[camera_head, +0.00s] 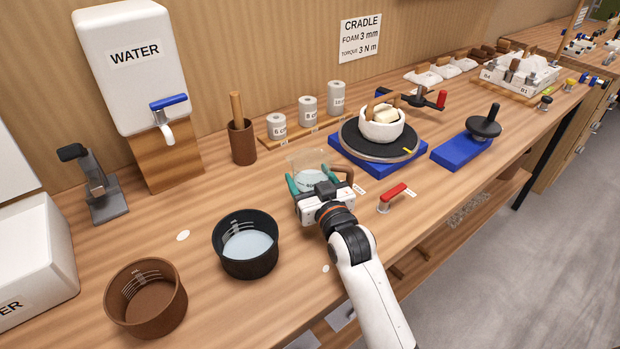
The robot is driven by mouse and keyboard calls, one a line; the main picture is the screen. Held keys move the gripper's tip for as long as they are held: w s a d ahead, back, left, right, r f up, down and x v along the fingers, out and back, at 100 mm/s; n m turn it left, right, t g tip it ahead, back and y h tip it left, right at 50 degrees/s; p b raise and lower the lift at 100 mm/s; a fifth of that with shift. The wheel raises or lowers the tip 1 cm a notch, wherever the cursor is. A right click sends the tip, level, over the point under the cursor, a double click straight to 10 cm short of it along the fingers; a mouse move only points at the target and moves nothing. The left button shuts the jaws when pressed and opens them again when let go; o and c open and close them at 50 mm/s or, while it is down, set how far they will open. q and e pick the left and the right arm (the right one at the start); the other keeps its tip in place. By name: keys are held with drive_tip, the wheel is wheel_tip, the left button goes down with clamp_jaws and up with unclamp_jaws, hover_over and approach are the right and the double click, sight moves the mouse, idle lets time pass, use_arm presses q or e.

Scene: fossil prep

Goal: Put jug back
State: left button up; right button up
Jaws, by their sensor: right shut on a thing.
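A clear, see-through jug (306,158) stands near the middle of the bench, with pale marked contents. My right gripper (312,181) is shut on it, its teal fingers on either side of the jug. The gripper body hides the jug's lower front, so I cannot tell whether its base touches the bench. A brown curved handle-like piece (347,175) shows just right of the gripper. My left gripper is not in view.
A black tub (231,263) of pale liquid and a brown tub (150,322) stand at front left. A water tank (130,75) is behind.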

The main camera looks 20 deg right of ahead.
drive_tip(key=shift+f, duration=0.1)
drive_tip(key=o, duration=1.4)
drive_tip(key=shift+s, duration=0.3)
drive_tip(key=s, duration=0.7)
drive_tip(key=s+d+b, duration=0.1)
drive_tip(key=s, duration=0.3)
drive_tip(key=shift+s, duration=0.2)
